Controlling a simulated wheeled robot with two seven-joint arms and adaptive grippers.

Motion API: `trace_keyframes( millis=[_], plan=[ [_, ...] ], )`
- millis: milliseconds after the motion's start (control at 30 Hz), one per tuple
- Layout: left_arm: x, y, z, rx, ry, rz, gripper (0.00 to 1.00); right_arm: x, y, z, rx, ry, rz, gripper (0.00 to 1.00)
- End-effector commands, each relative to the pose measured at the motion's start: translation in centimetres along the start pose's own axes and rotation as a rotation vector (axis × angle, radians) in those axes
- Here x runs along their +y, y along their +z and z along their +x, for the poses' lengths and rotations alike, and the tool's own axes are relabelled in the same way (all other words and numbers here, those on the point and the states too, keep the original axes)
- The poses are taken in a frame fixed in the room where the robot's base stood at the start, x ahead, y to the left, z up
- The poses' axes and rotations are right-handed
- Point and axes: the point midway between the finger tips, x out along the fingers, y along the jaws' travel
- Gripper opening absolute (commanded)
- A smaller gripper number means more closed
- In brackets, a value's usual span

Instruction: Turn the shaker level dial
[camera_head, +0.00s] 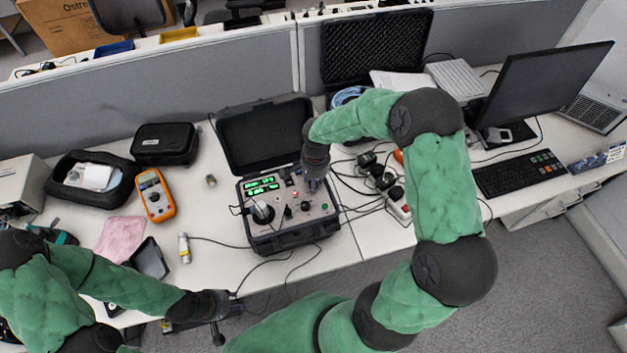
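The shaker unit is an open black case (262,240) on the desk, with a grey panel, a lit green display (261,186) and a round shaker head (263,212) at the panel's left. Small black knobs sit on the panel's right half; one (305,206) may be the level dial, but its label is too small to read. My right gripper (314,186) points down over the panel's right back part, close to the knobs. Its fingertips are small and dark, and contact cannot be made out. My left gripper (192,331) is low at the desk's front edge, fingers apart and empty.
An orange multimeter (154,195), a black pouch (165,144) and a small cylinder (184,248) lie left of the case. Cables and a power strip (398,205) lie right of it. A monitor (541,83) and keyboard (518,174) stand further right. The raised lid (265,135) is behind the panel.

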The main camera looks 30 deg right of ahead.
Motion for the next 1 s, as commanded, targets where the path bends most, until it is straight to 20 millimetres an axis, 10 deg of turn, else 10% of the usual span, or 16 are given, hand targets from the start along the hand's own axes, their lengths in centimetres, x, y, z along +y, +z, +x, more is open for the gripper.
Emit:
trace_keyframes(
  millis=[133,300,1000],
  plan=[
    [0.0,0.0,-0.01,0.0,0.0,0.0,0.4,0.0,-0.01,-0.02,0.0,0.0,0.0,0.38],
    [0.0,0.0,-0.01,0.0,0.0,0.0,0.4,-0.01,-0.01,-0.03,0.0,0.0,0.0,0.0],
    [0.05,0.0,-0.14,0.0,0.0,0.0,0.4,-0.07,-0.11,-0.1,-0.013,-0.001,-0.27,0.0]
  ],
)
